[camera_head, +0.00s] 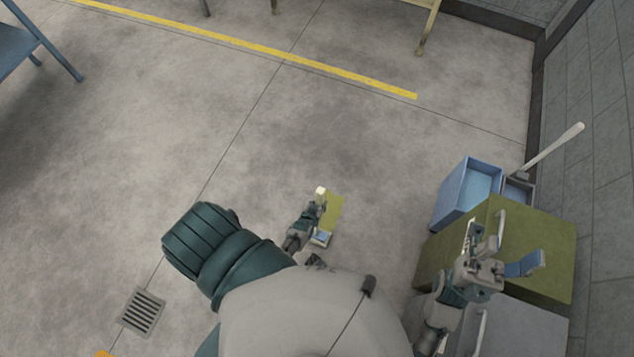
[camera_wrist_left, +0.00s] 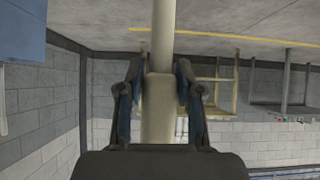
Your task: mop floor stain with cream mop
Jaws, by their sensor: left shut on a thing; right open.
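My left gripper (camera_head: 312,217) is low in front of my body in the head view. In the left wrist view, its two fingers (camera_wrist_left: 158,85) are shut around a cream pole (camera_wrist_left: 160,120), which runs up out of the top of the picture. A small cream end (camera_head: 321,190) shows at this gripper in the head view. I cannot make out a mop head. A faint darker patch (camera_head: 345,145) lies on the floor ahead; I cannot tell if it is the stain. My right gripper (camera_head: 503,252) is open above the olive cabinet (camera_head: 540,235).
A blue open bin (camera_head: 453,193) and a pale-handled tool (camera_head: 555,150) stand by the right wall. An olive flat piece (camera_head: 334,208) shows beside my left gripper. A floor drain (camera_head: 142,311) lies at lower left. The floor ahead is clear up to the yellow line (camera_head: 250,46).

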